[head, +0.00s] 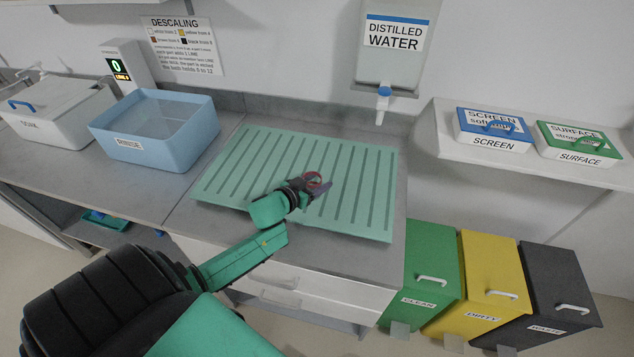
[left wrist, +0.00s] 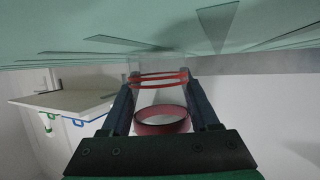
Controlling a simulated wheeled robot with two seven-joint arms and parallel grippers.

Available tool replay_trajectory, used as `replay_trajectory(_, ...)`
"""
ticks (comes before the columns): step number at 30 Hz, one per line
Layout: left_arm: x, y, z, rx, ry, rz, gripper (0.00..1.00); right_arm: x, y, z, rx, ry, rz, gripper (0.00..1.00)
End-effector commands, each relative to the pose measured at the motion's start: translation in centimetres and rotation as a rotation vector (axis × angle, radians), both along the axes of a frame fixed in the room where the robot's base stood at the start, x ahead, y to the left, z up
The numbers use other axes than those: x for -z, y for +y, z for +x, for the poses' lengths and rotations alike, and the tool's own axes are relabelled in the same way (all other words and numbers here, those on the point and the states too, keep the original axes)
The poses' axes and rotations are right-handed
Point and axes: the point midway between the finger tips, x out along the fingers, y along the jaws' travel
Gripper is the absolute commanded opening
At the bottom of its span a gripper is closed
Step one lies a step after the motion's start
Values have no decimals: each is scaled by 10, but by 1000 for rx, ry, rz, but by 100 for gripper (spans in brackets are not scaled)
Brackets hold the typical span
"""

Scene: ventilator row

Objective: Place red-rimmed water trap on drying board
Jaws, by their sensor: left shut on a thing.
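The red-rimmed water trap (head: 313,179) is at the tips of my left gripper (head: 308,190) in the head view. In the left wrist view the trap (left wrist: 161,119) sits between the two fingers of my left gripper (left wrist: 158,85), which is shut on it. A thin red ring and a wider red band show, with a see-through part between them. The pale green drying board (head: 235,165), with dark slots, lies on the counter under the gripper. I cannot tell whether the trap touches the board. The board also shows in the left wrist view (left wrist: 150,22). My right gripper is not in view.
A blue rinse basin (head: 185,143) stands left of the board, and a white soak box (head: 50,125) farther left. A distilled water tap (head: 383,100) hangs behind the board. Green (head: 425,265), yellow (head: 480,295) and dark (head: 555,290) bins stand at right. Much of the board is bare.

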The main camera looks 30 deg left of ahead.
Motion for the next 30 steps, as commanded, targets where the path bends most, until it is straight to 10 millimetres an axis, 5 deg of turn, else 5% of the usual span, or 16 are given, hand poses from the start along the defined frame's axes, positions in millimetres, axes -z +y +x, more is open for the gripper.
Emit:
replay_trajectory(8,2,0,0,0,-2,1,4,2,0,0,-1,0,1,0)
replay_trajectory(9,3,0,0,0,-2,1,65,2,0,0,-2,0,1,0)
replay_trajectory(11,2,0,0,0,-2,1,88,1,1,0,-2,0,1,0)
replay_trajectory(12,2,0,0,0,-1,1,91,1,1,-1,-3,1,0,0)
replay_trajectory(23,-1,0,-2,1,-1,2,91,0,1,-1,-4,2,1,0)
replay_trajectory(30,-12,2,-37,0,2,0,91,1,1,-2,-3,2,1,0)
